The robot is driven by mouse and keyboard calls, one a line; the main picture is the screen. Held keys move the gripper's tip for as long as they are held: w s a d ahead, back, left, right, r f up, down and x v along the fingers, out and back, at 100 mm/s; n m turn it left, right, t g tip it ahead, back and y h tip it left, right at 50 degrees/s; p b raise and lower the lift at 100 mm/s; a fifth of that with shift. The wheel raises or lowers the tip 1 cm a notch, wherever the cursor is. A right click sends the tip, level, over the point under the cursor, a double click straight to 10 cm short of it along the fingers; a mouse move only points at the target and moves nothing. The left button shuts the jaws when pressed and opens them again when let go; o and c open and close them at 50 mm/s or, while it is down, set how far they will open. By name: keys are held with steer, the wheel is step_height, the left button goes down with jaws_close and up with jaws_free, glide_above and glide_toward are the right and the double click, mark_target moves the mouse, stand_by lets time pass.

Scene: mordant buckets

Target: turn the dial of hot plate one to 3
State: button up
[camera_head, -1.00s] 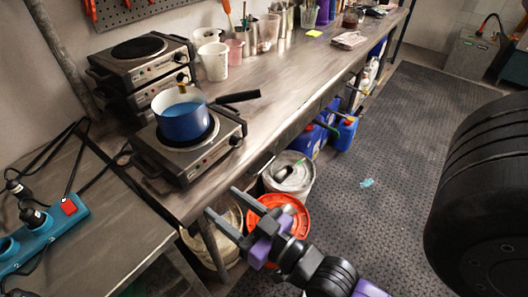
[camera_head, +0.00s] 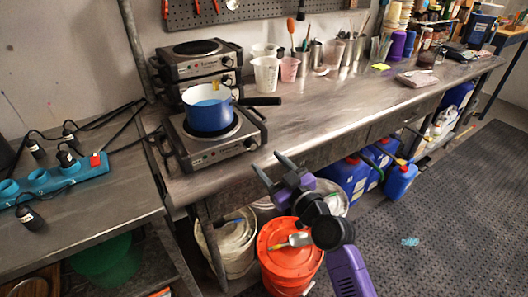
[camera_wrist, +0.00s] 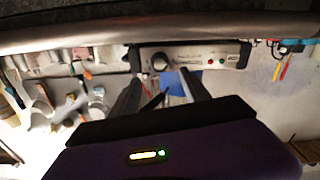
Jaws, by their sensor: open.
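My gripper (camera_head: 269,163) is open and empty, in front of and below that panel, apart from the dial. In the wrist view the fingers (camera_wrist: 160,84) point toward the panel.
More hot plates (camera_head: 199,60) are stacked behind. The pot's black handle (camera_head: 259,101) juts right above the panel. A teal power strip (camera_head: 60,178) lies on the left table. An orange-lidded bucket (camera_head: 287,240) and blue canisters (camera_head: 347,177) stand below the bench edge.

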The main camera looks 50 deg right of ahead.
mark_target(253, 147)
steer(key=p+x, duration=0.2)
steer(key=x, duration=0.5)
steer(key=shift+w+d, duration=0.15)
steer(key=shift+w, duration=0.2)
steer(key=shift+c, duration=0.2)
jaws_close()
